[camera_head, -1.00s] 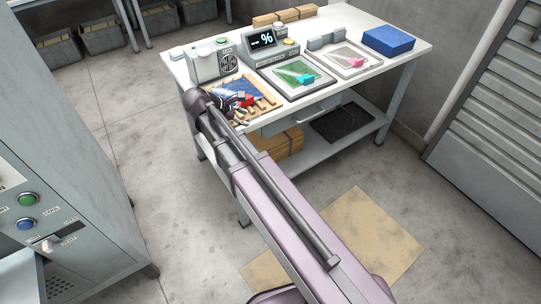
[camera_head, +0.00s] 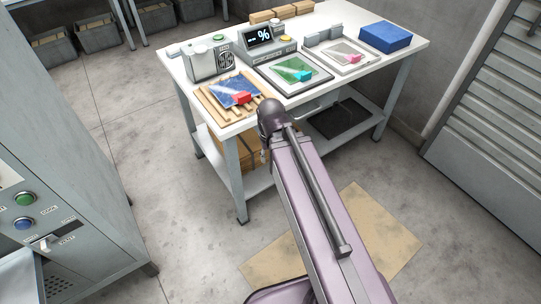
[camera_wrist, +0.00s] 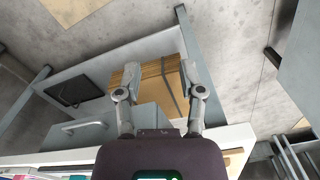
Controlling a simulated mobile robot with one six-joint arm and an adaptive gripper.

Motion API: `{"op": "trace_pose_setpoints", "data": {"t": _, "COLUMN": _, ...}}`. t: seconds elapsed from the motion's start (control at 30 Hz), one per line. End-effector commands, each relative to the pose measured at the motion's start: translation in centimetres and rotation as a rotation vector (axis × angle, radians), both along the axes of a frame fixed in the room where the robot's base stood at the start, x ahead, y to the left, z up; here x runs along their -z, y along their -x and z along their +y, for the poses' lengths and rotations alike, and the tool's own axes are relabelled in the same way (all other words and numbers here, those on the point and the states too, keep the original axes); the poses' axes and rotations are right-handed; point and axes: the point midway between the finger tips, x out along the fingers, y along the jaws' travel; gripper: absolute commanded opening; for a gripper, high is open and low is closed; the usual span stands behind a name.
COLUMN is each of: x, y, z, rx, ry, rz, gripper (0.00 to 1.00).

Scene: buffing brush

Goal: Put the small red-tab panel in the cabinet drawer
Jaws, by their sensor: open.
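The red-tab panel, a clear and blue sheet (camera_head: 234,91) with a red tab (camera_head: 241,98), lies on a wooden slatted rack (camera_head: 216,113) at the table's front left. My gripper (camera_wrist: 160,72) is open and empty in the wrist view, its fingers spread in front of a cardboard stack. In the head view my arm hides most of it, below the table's front edge. A grey cabinet (camera_head: 90,190) stands at the left, with a pale tray-like part (camera_head: 22,278) jutting out at the bottom left; I cannot tell if this is the drawer.
The white table (camera_head: 405,55) also bears a green panel with a teal tab (camera_head: 300,74), one with a pink tab (camera_head: 352,57), a blue box (camera_head: 386,38) and a percent display (camera_head: 263,38). Under it are a handled drawer front (camera_wrist: 85,127) and a cardboard stack (camera_wrist: 150,85). Open floor separates table and cabinet.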

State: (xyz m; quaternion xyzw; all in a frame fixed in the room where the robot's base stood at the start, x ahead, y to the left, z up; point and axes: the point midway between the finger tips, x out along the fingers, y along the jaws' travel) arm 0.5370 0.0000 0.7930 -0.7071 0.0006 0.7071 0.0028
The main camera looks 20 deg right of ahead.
Motion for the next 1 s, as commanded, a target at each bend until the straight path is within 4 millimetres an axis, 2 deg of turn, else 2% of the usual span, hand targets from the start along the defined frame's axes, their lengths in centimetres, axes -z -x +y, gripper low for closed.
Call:
{"op": "trace_pose_setpoints", "data": {"t": 0.13, "x": 0.0, "y": -0.1, "z": 0.0, "rx": -0.002, "ry": 0.001, "rz": 0.0, "gripper": 0.51}}
{"op": "trace_pose_setpoints", "data": {"t": 0.17, "x": 0.0, "y": -0.1, "z": 0.0, "rx": -0.003, "ry": 0.001, "rz": 0.0, "gripper": 0.56}}
{"op": "trace_pose_setpoints", "data": {"t": 0.3, "x": -0.3, "y": -0.3, "z": 0.0, "rx": -0.006, "ry": 0.002, "rz": 0.0, "gripper": 0.98}}
{"op": "trace_pose_setpoints", "data": {"t": 0.33, "x": -0.4, "y": -0.5, "z": 0.0, "rx": -0.008, "ry": 0.002, "rz": 0.0, "gripper": 1.0}}
{"op": "trace_pose_setpoints", "data": {"t": 0.57, "x": -2.9, "y": -3.1, "z": 0.2, "rx": -0.038, "ry": 0.003, "rz": 0.0, "gripper": 1.0}}
{"op": "trace_pose_setpoints", "data": {"t": 1.0, "x": -10.6, "y": -12.2, "z": 1.0, "rx": -0.155, "ry": 0.003, "rz": 0.0, "gripper": 1.0}}
